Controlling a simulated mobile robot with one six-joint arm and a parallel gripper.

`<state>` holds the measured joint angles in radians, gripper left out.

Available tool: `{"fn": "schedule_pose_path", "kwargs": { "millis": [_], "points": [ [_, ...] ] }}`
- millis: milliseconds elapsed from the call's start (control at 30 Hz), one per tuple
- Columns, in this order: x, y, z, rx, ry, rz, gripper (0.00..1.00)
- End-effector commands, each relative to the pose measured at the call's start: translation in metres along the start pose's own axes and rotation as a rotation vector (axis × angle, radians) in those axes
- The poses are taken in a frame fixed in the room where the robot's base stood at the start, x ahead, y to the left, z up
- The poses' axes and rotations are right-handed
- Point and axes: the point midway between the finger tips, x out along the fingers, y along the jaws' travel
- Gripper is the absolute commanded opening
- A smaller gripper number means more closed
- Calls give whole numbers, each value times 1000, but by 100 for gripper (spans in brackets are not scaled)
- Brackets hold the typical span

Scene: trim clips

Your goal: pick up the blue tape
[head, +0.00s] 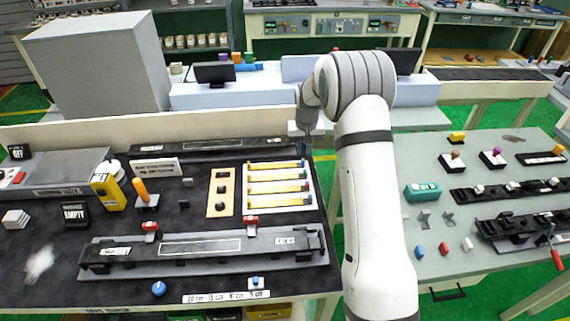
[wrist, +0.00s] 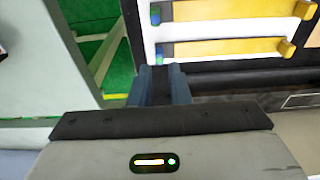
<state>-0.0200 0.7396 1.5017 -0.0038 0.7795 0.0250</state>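No roll or strip is plainly readable as blue tape. Small blue pieces sit at the ends of the yellow bars on the white rack (head: 249,206); a blue end (wrist: 155,16) and another blue end (wrist: 159,50) show in the wrist view. A blue knob (head: 158,288) lies at the bench's front, and a small blue piece (head: 255,281) sits by the length-marked strip. My gripper (head: 302,150) is above the bench's right back edge, by the rack's far end. In the wrist view its two blue-grey fingers (wrist: 162,82) stand apart, with only dark surface visible between them.
A long black fixture (head: 200,250) with red clips lies in front of the rack. A low wall (head: 60,130) runs behind the bench. A second grey bench (head: 450,230) is to the right, across a green-floored gap.

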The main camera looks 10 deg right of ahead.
Motion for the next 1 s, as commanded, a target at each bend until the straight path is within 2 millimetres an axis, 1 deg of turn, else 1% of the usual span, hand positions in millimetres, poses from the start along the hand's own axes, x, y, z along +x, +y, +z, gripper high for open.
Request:
{"fn": "schedule_pose_path", "kwargs": {
  "millis": [167,400,500,767,967,1000],
  "points": [
    [16,0,-2,0,-2,0,16],
    [47,1,-7,-1,-3,0,16],
    [56,1,-7,-1,-1,0,16],
    [59,0,-7,-2,0,0,16],
    [58,0,-7,-2,0,0,0],
    [58,0,-7,-2,0,0,0]
  ]
}}
